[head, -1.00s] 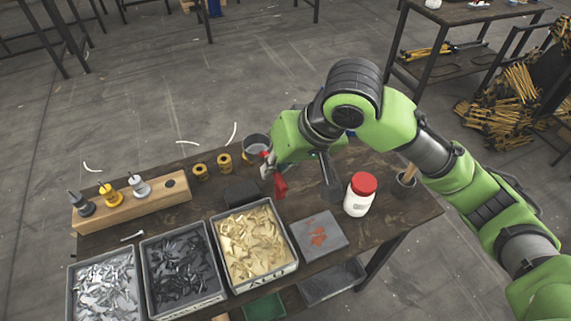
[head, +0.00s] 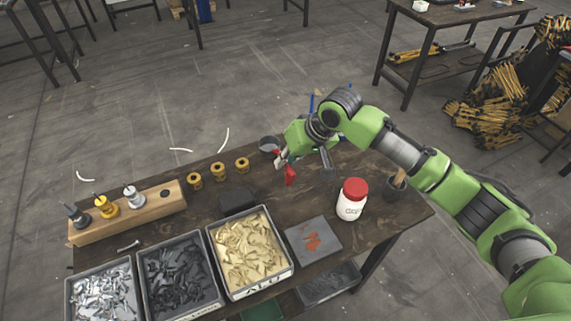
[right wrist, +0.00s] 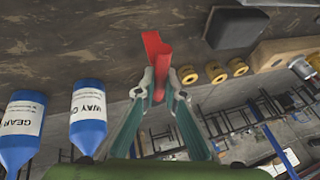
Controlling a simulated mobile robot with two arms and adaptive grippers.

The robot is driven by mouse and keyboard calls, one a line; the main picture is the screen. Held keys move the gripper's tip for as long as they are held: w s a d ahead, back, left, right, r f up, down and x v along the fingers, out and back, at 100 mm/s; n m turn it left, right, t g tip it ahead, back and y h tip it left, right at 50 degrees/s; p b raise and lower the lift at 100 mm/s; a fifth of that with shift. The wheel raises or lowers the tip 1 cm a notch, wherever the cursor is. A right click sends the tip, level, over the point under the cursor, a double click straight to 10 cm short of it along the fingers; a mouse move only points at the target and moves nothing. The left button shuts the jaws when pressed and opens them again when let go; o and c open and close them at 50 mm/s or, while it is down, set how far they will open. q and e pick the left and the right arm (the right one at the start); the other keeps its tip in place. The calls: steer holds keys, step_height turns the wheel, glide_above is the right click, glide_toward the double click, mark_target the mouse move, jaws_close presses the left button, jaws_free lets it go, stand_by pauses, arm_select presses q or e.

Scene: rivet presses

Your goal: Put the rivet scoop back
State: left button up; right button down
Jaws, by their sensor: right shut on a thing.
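The red rivet scoop (head: 290,175) is held above the back part of the dark bench. My right gripper (head: 281,162) is shut on one end of it. In the right wrist view the scoop (right wrist: 155,48) stands out beyond the closed fingertips (right wrist: 160,92), its trough-like red body clear of the bench top. The end between the fingers is mostly hidden. My left gripper is in neither view.
A red-lidded jar (head: 352,200) stands right. Bins of parts (head: 292,268) line the front. Blue bottles (right wrist: 88,115) show in the wrist view.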

steer(key=shift+f, duration=0.95)
steer(key=c, duration=2.1)
jaws_free()
steer(key=shift+f, duration=0.1)
steer(key=v, duration=1.2)
steer(key=shift+d, duration=0.1)
